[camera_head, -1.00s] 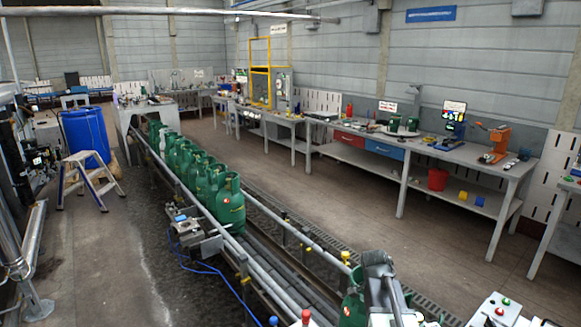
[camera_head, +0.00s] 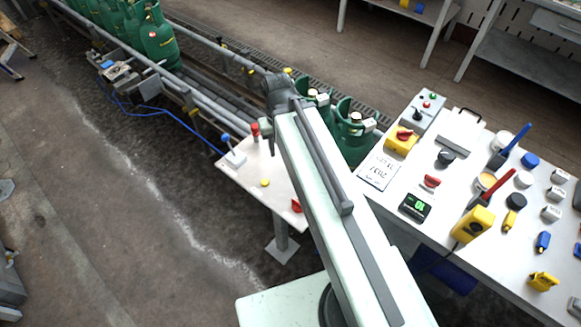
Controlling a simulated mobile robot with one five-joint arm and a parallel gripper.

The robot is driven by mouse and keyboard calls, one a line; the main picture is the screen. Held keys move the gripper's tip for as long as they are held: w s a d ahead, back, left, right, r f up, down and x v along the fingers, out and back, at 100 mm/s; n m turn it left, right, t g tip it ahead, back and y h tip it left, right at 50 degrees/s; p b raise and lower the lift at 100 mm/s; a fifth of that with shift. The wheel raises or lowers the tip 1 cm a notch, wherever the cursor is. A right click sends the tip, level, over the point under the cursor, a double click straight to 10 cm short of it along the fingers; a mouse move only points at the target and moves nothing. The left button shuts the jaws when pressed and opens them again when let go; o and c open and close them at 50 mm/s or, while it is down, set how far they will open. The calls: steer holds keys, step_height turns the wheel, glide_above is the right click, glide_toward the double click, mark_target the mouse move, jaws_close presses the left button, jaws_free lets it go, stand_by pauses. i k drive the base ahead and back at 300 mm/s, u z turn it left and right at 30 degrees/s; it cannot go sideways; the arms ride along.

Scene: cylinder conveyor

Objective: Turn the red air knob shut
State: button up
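Several red knob-like parts show, and I cannot tell by label which is the air knob. On the small white table (camera_head: 240,172), a red-topped part (camera_head: 255,130) stands upright at the back edge, and a small red part (camera_head: 296,205) sits near the right edge, beside my arm. On the white control bench, a red rotary knob (camera_head: 404,134) sits on a yellow box, and another red knob (camera_head: 431,181) sits lower. My gripper (camera_head: 274,112) is a dark shape at the arm's far end, above the small table's back edge. Its fingers are too small and dark to read.
The small table also bears a blue-topped lever (camera_head: 229,142) and a yellow button (camera_head: 265,182). Green cylinders (camera_head: 156,40) stand on the conveyor at upper left, with others (camera_head: 352,130) behind my arm. The control bench (camera_head: 385,208) is crowded.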

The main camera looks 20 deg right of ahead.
mark_target(297, 207)
steer(key=z, duration=0.25)
steer(key=k, duration=0.95)
steer(key=u, duration=0.1)
